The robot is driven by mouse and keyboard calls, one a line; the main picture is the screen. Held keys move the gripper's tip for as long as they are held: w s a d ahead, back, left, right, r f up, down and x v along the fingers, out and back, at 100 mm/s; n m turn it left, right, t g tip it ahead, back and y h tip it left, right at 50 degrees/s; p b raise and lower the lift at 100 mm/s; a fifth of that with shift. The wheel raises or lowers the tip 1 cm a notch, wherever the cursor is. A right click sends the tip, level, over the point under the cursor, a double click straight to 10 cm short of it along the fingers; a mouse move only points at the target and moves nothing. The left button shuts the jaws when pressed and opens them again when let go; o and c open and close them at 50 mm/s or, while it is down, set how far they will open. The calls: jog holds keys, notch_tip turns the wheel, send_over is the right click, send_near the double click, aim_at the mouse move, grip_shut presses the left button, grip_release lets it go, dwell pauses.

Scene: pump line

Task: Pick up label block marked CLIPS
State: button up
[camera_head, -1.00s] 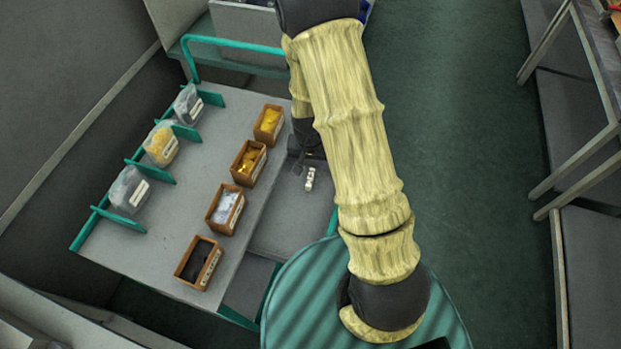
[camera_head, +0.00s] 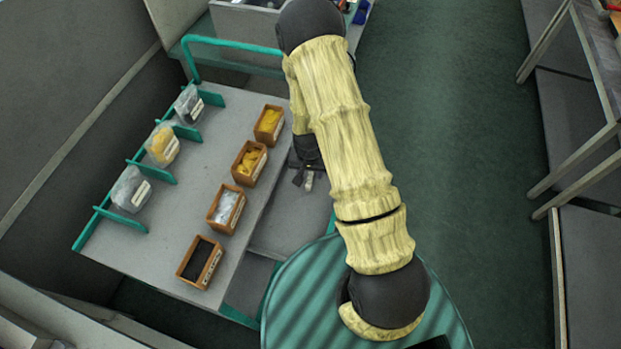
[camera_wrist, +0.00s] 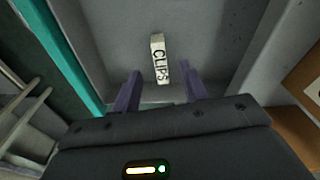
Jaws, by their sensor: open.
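The label block marked CLIPS (camera_wrist: 159,60) is a small white block with black letters. In the wrist view it lies on a grey surface, upper middle, just ahead of and between the two fingers. My gripper (camera_wrist: 160,88) is open, with nothing between its fingers that I can see held. In the head view my gripper (camera_head: 303,178) hangs over the grey lower shelf (camera_head: 285,225) beside the trolley top, and the block (camera_head: 309,181) shows only in part next to it.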

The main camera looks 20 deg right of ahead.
aim_at(310, 178)
jog(key=shift+w+d+f+p, duration=0.1)
jog(key=shift+w+f+p, duration=0.15)
jog(key=shift+f, duration=0.75)
jog(key=shift+w+d+f+p, duration=0.1)
jog(key=shift+f+p, duration=0.1)
jog(key=shift+f, duration=0.8)
jog(key=shift+a, duration=0.1)
grip_shut()
